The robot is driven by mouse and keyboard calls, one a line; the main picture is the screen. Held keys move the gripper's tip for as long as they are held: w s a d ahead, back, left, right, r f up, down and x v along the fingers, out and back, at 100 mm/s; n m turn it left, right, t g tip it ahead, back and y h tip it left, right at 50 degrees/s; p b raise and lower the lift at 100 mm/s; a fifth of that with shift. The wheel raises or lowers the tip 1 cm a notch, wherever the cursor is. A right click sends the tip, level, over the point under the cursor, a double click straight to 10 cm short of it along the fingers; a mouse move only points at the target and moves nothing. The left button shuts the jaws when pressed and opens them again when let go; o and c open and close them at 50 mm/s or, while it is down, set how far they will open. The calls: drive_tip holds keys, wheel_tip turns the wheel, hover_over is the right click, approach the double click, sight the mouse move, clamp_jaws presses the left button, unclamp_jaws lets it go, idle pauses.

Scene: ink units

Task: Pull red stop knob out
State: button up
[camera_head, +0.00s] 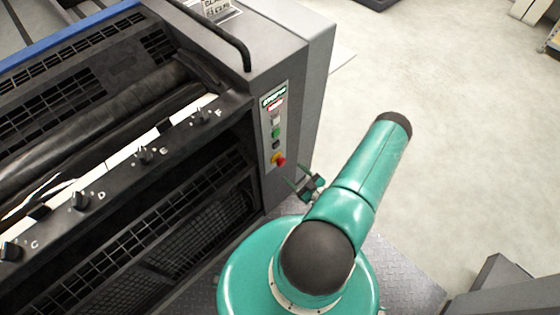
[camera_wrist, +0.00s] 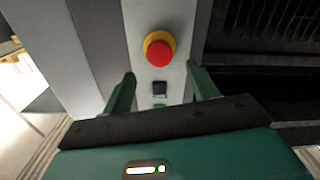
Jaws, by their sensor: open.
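The red stop knob (camera_head: 278,160) sits on a yellow collar at the lower end of a narrow control panel (camera_head: 271,128) on the grey machine's side. In the wrist view the red knob (camera_wrist: 159,54) is seen face on, above a black button and a green one. My gripper (camera_wrist: 160,78) is open, with its two green fingers spread either side of the panel and nothing between them. The knob lies beyond the fingertips, apart from them. In the head view my gripper (camera_head: 311,186) is small, below and right of the knob, partly hidden by my arm.
The grey machine (camera_head: 310,60) fills the left, with a black handle (camera_head: 222,36) above the panel and black knobs along a rail (camera_head: 120,172). Open pale floor (camera_head: 450,110) lies to the right. A grey box edge (camera_head: 500,280) stands at lower right.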

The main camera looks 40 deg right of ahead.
drive_tip(key=w, duration=0.8)
drive_tip(key=shift+w+a, duration=0.1)
drive_tip(key=shift+w, duration=0.05)
drive_tip(key=shift+c, duration=0.5)
clamp_jaws()
drive_tip(key=shift+s, duration=1)
drive_tip(key=shift+o, duration=0.5)
unclamp_jaws()
drive_tip(key=shift+s, duration=0.1)
approach(283, 164)
drive_tip(key=s, duration=0.4)
drive_tip(key=shift+s+r, duration=0.1)
drive_tip(key=shift+s, duration=0.25)
